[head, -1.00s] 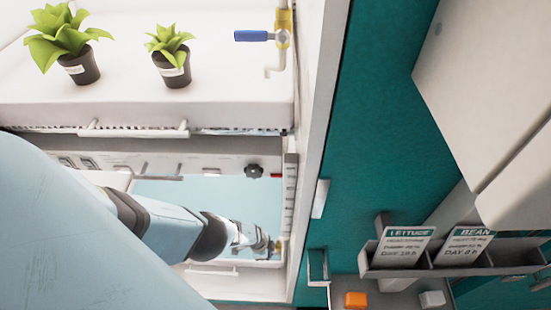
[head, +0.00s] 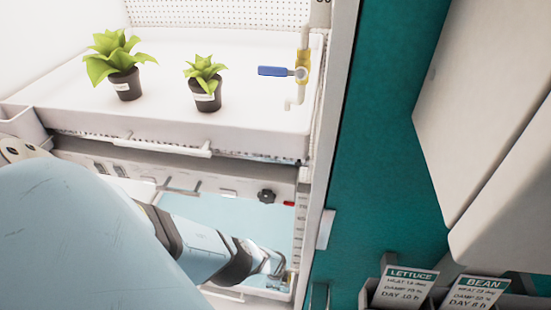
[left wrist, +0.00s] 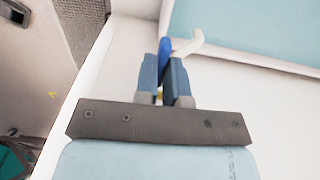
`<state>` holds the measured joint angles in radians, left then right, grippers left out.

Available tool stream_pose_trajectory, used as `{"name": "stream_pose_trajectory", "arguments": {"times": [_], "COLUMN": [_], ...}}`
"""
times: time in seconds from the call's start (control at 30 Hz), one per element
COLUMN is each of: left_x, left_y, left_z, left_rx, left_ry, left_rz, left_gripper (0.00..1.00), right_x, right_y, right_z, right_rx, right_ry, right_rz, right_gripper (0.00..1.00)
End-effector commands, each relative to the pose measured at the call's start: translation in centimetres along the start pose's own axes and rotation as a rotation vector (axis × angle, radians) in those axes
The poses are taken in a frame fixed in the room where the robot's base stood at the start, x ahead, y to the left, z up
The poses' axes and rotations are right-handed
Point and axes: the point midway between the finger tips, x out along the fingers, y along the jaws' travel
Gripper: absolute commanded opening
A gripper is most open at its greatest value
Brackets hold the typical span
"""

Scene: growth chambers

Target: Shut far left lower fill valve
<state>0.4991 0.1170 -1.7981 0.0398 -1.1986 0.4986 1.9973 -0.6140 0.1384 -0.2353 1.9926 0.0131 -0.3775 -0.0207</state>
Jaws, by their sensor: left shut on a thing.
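My left gripper (left wrist: 164,80) is shut on the blue lever (left wrist: 165,47) of the lower fill valve, whose tip shows between and past the fingertips in the left wrist view. A white bent spout (left wrist: 188,47) is just beyond it, and a small yellow bit of the valve shows between the fingers. In the head view my left arm reaches into the lower bay, and the gripper (head: 276,266) is small at its right side, covering most of that valve. My right gripper is not in view.
The upper tray (head: 215,128) holds two potted plants. Above its right end is another valve with a blue lever (head: 272,71) pointing left. A black knob (head: 266,196) sits above the lower bay. A card holder with lettuce (head: 405,288) and bean (head: 477,293) cards stands lower right.

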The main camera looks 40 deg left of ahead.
Motion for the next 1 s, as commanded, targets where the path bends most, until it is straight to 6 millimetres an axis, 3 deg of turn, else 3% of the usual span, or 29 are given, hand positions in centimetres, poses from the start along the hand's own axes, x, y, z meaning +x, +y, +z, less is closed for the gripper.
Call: {"name": "stream_pose_trajectory", "arguments": {"times": [0.03,0.57,0.6,0.7,1.0], "left_x": [0.13,0.04,0.03,0.01,-0.16], "left_y": [0.68,0.5,0.5,0.38,0.0], "left_z": [-0.15,-0.14,-0.14,-0.11,0.0], "left_rx": [0.003,0.001,0.001,0.001,-0.001], "left_ry": [-0.004,-0.014,-0.014,-0.014,-0.014], "left_rz": [0.011,0.008,0.008,0.005,0.0], "left_gripper": [0.0,0.0,0.17,0.36,0.36], "right_x": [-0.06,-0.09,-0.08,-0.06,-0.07], "right_y": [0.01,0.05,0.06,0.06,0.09], "right_z": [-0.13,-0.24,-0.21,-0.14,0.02], "right_rx": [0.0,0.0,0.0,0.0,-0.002], "right_ry": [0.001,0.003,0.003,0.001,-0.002], "right_rz": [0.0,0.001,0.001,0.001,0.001], "right_gripper": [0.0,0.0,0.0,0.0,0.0]}}
